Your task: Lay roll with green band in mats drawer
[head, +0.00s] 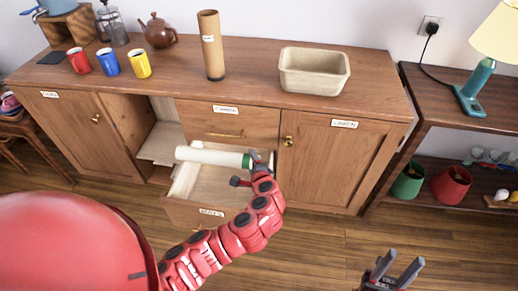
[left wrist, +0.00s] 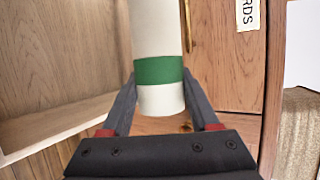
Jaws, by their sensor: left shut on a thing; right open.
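The white roll with the green band (head: 212,156) lies level across the top of the open lower drawer (head: 185,213). I cannot tell whether it touches the drawer's sides. My left gripper (head: 258,161) is shut on the roll near its green-banded right end. My right gripper (head: 398,268) is open and empty, low at the right.
A shut labelled drawer (head: 228,128) sits above the open one. Cupboard doors stand on both sides, with an open compartment (head: 160,145) at the left. Mugs, a teapot (head: 159,31), a cork-coloured tube (head: 211,48) and a beige basin (head: 314,70) stand on top.

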